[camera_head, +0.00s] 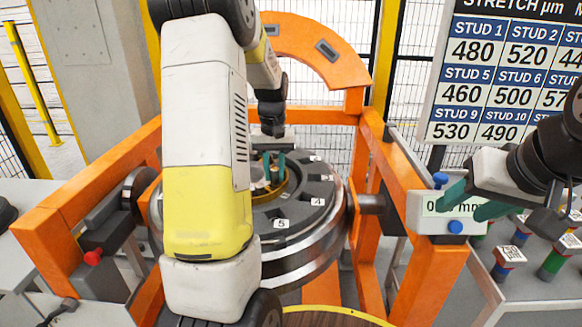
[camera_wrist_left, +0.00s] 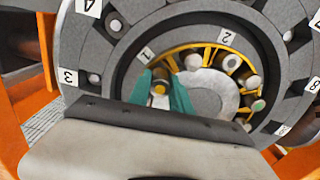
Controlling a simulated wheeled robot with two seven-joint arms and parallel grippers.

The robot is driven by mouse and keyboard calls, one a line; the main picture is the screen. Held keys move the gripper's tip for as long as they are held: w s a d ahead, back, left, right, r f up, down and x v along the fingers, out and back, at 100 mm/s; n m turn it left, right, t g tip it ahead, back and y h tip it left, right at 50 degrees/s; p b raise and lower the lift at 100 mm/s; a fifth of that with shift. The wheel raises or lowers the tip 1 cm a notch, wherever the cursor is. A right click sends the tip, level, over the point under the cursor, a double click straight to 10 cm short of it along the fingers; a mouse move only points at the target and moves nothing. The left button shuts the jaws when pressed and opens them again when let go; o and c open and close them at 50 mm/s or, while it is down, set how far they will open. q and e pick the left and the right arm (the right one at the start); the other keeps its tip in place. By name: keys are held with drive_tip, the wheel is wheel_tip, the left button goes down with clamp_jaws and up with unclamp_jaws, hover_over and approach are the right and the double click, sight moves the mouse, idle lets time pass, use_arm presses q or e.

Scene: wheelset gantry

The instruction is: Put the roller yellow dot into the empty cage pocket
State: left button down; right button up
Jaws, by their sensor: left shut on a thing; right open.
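My left gripper (camera_wrist_left: 160,94) has teal fingers shut on a small roller with a yellow dot (camera_wrist_left: 159,89), at the left part of the bearing. The yellow cage (camera_wrist_left: 210,47) curves around the pale hub, with several round-ended rollers in it. The held roller is beside the cage near label 1; I cannot tell whether it sits in a pocket. The fingers and wrist hide the nearer cage, and no empty pocket is clearly visible. In the head view, my left gripper (camera_head: 271,166) points down into the ring. My right gripper (camera_head: 475,203) is open and empty at the right.
The grey wheel face (camera_head: 318,187) carries numbered labels and stands within an orange gantry frame (camera_head: 110,176). A white gauge box (camera_head: 428,222) is behind my right gripper. Studs with coloured bands (camera_head: 507,260) stand on a grey table at the right. My left arm blocks the middle.

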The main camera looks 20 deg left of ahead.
sight(274, 169)
use_arm(q)
drive_tip(key=shift+f, duration=0.85)
idle(0.7)
drive_tip(key=c, duration=1.1)
unclamp_jaws()
wheel_tip(274, 169, up, 8)
drive_tip(key=shift+f, duration=0.25)
drive_tip(key=shift+r, duration=0.2)
